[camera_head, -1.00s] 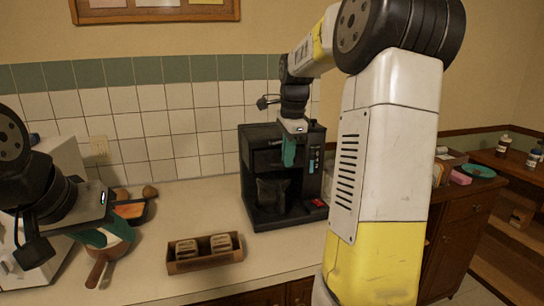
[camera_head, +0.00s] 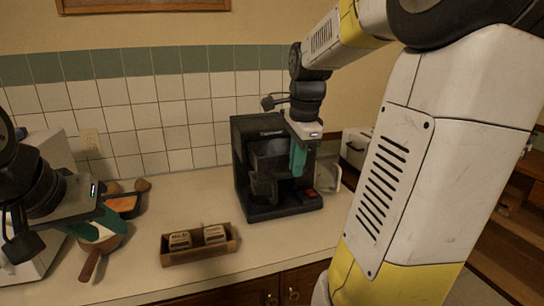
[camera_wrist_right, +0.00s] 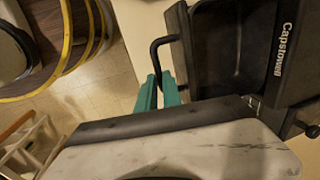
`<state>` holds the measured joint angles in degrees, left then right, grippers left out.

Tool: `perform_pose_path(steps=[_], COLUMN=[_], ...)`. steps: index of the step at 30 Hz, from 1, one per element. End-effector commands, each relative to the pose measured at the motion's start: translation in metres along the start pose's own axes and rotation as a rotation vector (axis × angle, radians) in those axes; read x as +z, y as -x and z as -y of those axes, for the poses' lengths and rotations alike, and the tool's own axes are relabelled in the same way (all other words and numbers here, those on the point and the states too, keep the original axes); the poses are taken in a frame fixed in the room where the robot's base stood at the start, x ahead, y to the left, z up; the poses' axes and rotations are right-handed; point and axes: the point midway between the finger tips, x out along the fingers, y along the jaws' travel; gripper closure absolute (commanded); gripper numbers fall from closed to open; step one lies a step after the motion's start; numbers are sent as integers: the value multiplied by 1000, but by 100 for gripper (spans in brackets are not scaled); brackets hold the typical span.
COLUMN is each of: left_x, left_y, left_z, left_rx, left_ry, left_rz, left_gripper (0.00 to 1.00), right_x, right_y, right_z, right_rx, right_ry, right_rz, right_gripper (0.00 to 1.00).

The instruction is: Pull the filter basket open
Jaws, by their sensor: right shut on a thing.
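The black coffee maker (camera_head: 242,165) stands on the counter by the tiled wall. In the right wrist view its top (camera_wrist_right: 285,45) carries a pale brand name. A dark hollow part (camera_wrist_right: 213,45), apparently the filter basket, shows beside that top, with a black looped handle (camera_wrist_right: 156,48). My right gripper (camera_head: 298,160) is at the machine's front right. Its teal fingers (camera_wrist_right: 158,93) are shut at the handle's lower end; the exact contact is partly hidden.
The brown-handled pan (camera_head: 92,262) lies at the counter's left. A cardboard tray (camera_head: 200,255) holding two small boxes sits near the front edge. Bare counter lies between it and the coffee maker. A white appliance (camera_head: 55,150) stands far left.

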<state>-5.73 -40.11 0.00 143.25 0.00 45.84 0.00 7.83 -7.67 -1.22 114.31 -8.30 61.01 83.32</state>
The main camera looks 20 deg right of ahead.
Motion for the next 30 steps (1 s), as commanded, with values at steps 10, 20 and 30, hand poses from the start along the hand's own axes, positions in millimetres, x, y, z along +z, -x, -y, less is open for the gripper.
perform_pose_path(steps=[10, 20, 30], left_x=[0, 0, 0], left_y=[0, 0, 0], left_z=[0, 0, 0], left_rx=[0, 0, 0], left_ry=[0, 0, 0], left_rz=[0, 0, 0], left_gripper=[64, 64, 64], right_x=[0, 0, 0], right_y=[2, 1, 36], right_z=[-1, -2, -1], right_rx=[-5, -2, -6], right_ry=[0, 1, 1], right_rz=[-1, 0, -1], right_gripper=[86, 68, 68])
